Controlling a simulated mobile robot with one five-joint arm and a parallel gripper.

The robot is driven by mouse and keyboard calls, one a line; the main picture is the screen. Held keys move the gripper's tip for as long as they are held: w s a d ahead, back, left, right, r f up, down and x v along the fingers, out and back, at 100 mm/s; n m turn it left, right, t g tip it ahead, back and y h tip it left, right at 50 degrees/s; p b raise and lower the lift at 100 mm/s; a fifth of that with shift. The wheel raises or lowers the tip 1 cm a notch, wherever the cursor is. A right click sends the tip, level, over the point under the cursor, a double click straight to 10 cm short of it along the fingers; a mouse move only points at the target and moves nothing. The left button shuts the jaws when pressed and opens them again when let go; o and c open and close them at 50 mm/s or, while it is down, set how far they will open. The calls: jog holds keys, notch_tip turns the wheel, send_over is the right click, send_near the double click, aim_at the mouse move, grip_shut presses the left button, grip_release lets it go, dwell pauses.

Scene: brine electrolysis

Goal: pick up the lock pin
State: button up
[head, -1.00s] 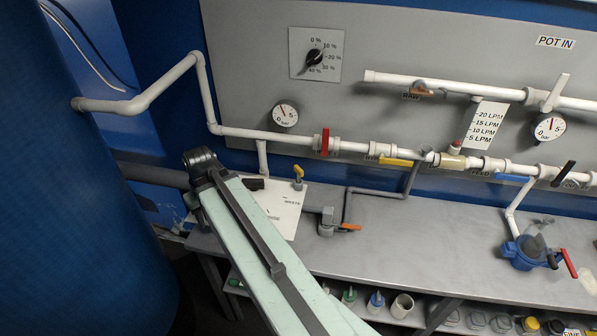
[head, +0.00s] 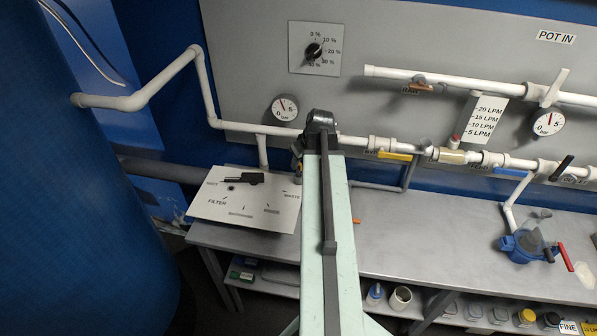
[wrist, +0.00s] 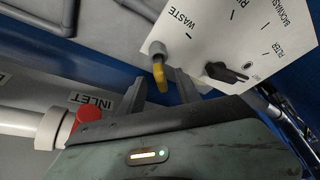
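I cannot single out the lock pin with certainty. The filter plate (head: 262,192) lies at the left end of the bench, with a black selector lever (head: 240,179) on it. In the wrist view the plate (wrist: 270,28) is at upper right, its lever (wrist: 226,72) pointing left, with a small round dark spot (wrist: 247,65) beside it. A grey fitting with a yellow end (wrist: 160,78) shows by the plate's edge. My gripper (wrist: 155,74) is open, its two dark fingers apart with the yellow end appearing between them. The head view hides most of the gripper behind my arm.
White pipes (head: 270,131) run along the panel behind the bench (head: 430,225). A red valve handle (wrist: 88,113) on the inlet pipe is close to my left finger in the wrist view. A large blue tank (head: 80,200) stands at left. A blue pump-like unit (head: 525,245) is at right.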

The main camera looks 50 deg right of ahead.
jog(key=b+x, duration=0.5)
jog(key=shift+w+f, duration=0.15)
jog(key=shift+r, duration=0.2)
grip_shut()
jog(key=shift+r+p, duration=0.1)
jog(key=shift+p, duration=0.2)
notch_tip(320, 180, up, 18)
jog(key=p, duration=1.8)
